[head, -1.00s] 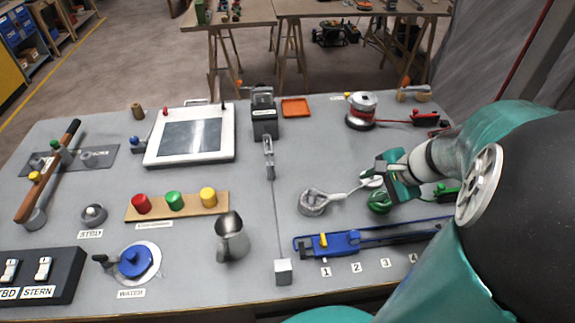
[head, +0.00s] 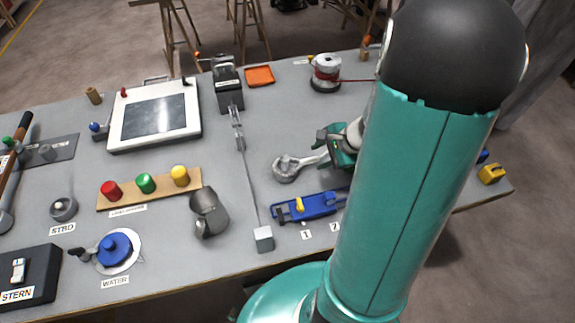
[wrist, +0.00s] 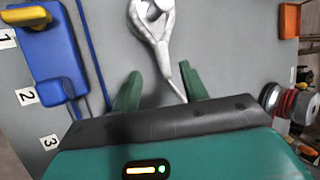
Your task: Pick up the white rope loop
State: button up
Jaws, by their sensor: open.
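The white rope loop (head: 287,168) lies on the grey bench, left of my gripper in the head view. It is a thick pale coil with a thinner tail running right toward the jaws. In the wrist view the loop (wrist: 154,20) shows at the top centre, partly cut off by the edge. Its tail comes down between my green fingers. My gripper (wrist: 160,77) is open, with the fingers apart on either side of the tail and the thick coil beyond the tips. Whether the fingers touch the tail is unclear. In the head view my gripper (head: 328,147) is partly hidden by my arm.
A blue track with a yellow slider (head: 300,205) lies in front of the loop. A hinged metal bar (head: 246,180) runs left of it. A red-and-white spool (head: 326,73) and orange tray (head: 260,76) stand behind. My arm hides the bench's right part.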

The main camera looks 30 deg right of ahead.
aim_at(308, 161)
jog(key=x, duration=0.5)
jog(key=shift+w+d, duration=0.1)
jog(key=shift+w, duration=0.1)
grip_shut()
